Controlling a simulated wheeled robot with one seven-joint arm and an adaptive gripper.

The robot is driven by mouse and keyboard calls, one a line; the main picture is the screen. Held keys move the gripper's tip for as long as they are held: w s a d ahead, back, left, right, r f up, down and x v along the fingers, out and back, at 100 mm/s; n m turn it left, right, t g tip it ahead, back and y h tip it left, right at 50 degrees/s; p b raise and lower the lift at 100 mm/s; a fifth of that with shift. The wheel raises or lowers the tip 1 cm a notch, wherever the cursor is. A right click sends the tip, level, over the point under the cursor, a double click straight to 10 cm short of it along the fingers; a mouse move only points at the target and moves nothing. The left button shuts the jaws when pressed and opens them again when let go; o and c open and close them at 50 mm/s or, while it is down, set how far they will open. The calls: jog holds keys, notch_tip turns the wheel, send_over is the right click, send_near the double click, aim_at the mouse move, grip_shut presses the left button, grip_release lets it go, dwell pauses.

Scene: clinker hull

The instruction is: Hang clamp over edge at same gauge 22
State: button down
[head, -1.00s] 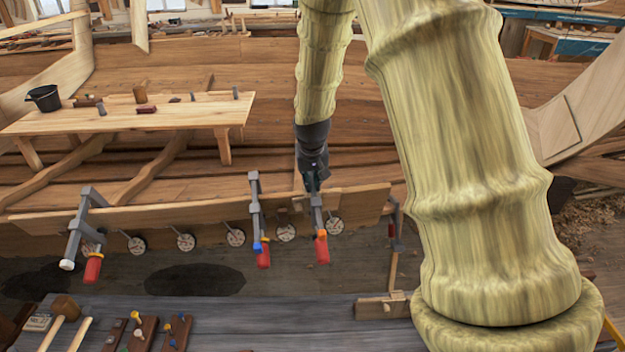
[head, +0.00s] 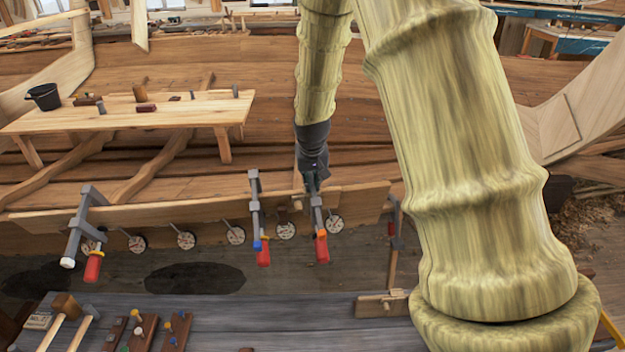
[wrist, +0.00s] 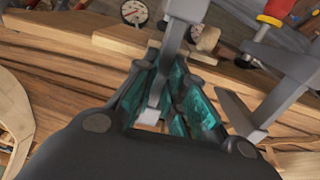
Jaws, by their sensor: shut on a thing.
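My gripper (head: 313,187) is shut on the grey bar of a clamp (head: 317,216) with a red handle and an orange tip. This clamp is upright at the upper edge of a long plank (head: 180,213), its handle hanging on the near side. Whether its jaw rests on the edge cannot be told. In the wrist view the teal-padded fingers (wrist: 168,85) surround the clamp's bar (wrist: 170,55). One round gauge (head: 335,224) is just right of the held clamp and another (head: 286,231) just left. Their numbers are too small to read.
A blue-tipped clamp (head: 257,215) stands close left of the held one. A white-tipped clamp (head: 79,230) is at the plank's left. Another clamp (head: 394,222) is beyond its right end. A bench (head: 130,115) stands behind; a grey worktop (head: 270,315) lies in front.

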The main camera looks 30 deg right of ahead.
jog(key=shift+s+f, duration=0.15)
jog(key=shift+s, duration=0.05)
jog(key=c, duration=1.4)
grip_release()
jog(key=shift+w, duration=0.1)
jog(key=shift+a+r, duration=0.1)
jog(key=shift+r, duration=0.5)
jog(key=v, duration=1.1)
jog(key=shift+f, duration=0.1)
